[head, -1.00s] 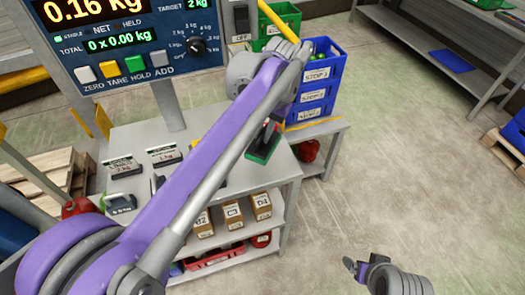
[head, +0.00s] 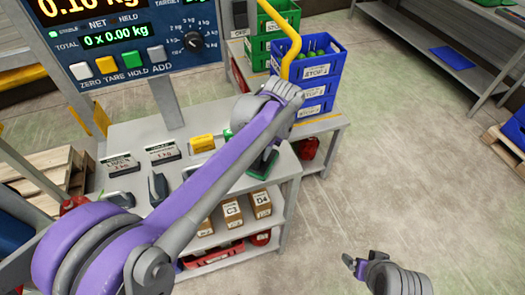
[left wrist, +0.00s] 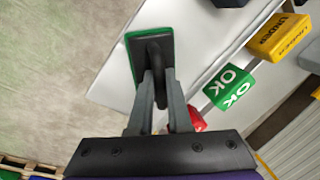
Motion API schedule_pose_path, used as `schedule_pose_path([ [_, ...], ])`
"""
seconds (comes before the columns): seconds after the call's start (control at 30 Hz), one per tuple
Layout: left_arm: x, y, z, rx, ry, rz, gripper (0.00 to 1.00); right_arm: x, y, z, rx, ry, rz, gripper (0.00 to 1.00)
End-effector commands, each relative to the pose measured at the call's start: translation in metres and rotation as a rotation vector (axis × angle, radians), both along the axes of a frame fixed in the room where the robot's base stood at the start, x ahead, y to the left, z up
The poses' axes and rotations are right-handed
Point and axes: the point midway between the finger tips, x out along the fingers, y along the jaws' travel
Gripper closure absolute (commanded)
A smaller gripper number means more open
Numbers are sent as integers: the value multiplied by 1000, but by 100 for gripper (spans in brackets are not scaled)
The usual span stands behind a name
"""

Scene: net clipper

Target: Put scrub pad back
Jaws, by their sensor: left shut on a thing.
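The scrub pad has a green edge, a grey top and a dark handle. It shows in the left wrist view (left wrist: 166,48) and, partly behind my arm, in the head view (head: 264,165). My left gripper (left wrist: 155,88) is shut on its handle. The pad is near the right end of the grey bench (head: 130,131); I cannot tell whether it touches the top. My right gripper (head: 353,265) is low over the floor, away from the bench, too small to tell whether open or shut.
Blue crates (head: 307,85) and green crates (head: 275,30) stand behind. Boxes (head: 232,213) sit on the lower shelf. The scale display (head: 130,35) rises at the back left. Floor at right is clear.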

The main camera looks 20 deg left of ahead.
Motion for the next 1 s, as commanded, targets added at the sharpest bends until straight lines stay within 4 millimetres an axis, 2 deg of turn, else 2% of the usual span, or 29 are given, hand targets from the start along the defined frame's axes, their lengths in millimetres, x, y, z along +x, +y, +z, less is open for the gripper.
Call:
schedule_pose_path([
  [0.2,0,0,-3,0,0,0,100,0,0,-2,0,1,0,15],
  [0.23,0,0,-3,0,0,0,80,0,0,-2,0,1,0,15],
  [0.37,0,0,-2,0,0,0,57,0,0,-2,0,1,0,15],
  [0.4,0,0,-2,0,0,0,54,0,0,-1,0,1,0,15],
  [0.67,0,0,-2,0,0,0,54,0,0,-1,0,0,0,15],
  [0.77,0,-1,4,0,0,0,54,0,0,1,0,0,0,15],
  [0.87,0,-4,18,0,-1,-1,54,0,0,2,0,-1,0,15],
  [1.0,-2,-9,47,0,-1,-1,54,1,0,5,0,-2,0,15],
])
